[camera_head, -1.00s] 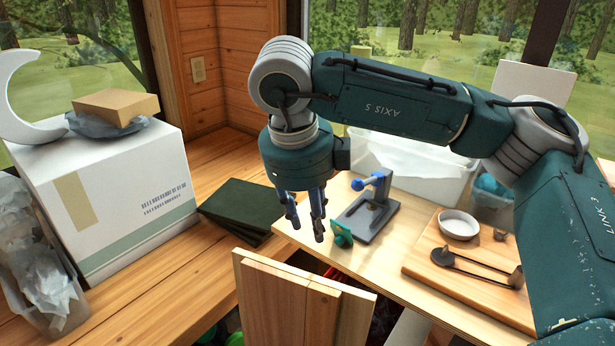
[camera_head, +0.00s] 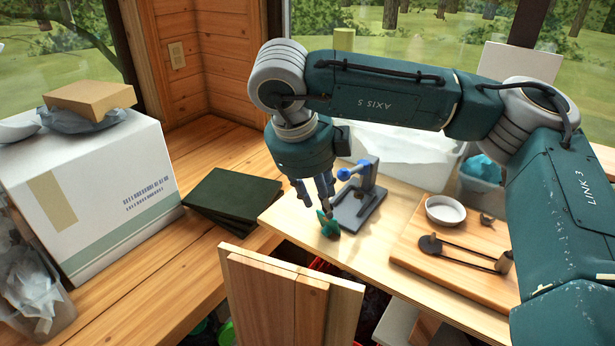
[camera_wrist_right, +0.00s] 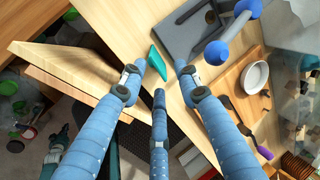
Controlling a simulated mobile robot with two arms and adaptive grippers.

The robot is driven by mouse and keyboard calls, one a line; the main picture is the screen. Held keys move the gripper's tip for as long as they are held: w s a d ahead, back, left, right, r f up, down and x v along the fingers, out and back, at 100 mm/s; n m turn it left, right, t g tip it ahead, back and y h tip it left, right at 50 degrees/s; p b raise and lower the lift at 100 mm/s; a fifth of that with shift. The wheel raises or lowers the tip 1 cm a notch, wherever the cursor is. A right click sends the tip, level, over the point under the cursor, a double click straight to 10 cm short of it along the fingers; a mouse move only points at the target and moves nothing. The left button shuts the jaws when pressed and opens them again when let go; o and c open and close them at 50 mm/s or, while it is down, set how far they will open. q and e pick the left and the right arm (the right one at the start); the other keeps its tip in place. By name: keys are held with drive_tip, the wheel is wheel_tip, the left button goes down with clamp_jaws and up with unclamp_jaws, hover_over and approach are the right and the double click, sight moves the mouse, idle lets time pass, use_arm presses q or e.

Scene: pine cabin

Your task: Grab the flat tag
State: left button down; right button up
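The flat tag looks to be the small green piece (camera_head: 329,226) at the left edge of the light wooden table, in front of a grey stand with a blue lever (camera_head: 358,205). In the right wrist view the green tag (camera_wrist_right: 157,62) shows between the spread fingers. My right gripper (camera_head: 317,200) is right above the tag, pointing down. Its blue fingers (camera_wrist_right: 158,78) are apart, with gaps visible between them and the tag, so it is open and empty. A finger partly covers the tag in the head view. My left gripper is not in view.
A wooden board (camera_head: 405,245) with a white dish (camera_head: 446,210) lies to the right. Dark green books (camera_head: 235,197) and a white box (camera_head: 90,190) stand left.

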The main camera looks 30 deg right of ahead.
sight(330, 226)
drive_tip(key=p+x, duration=0.1)
drive_tip(key=x, duration=0.3)
drive_tip(key=shift+d+f, duration=0.1)
drive_tip(key=shift+f, duration=0.3)
drive_tip(key=shift+w+d+f, duration=0.3)
drive_tip(key=shift+d+f, duration=0.1)
drive_tip(key=shift+f, duration=0.3)
drive_tip(key=shift+s+r, duration=0.1)
drive_tip(key=shift+a, duration=0.1)
drive_tip(key=shift+c, duration=1.3)
clamp_jaws()
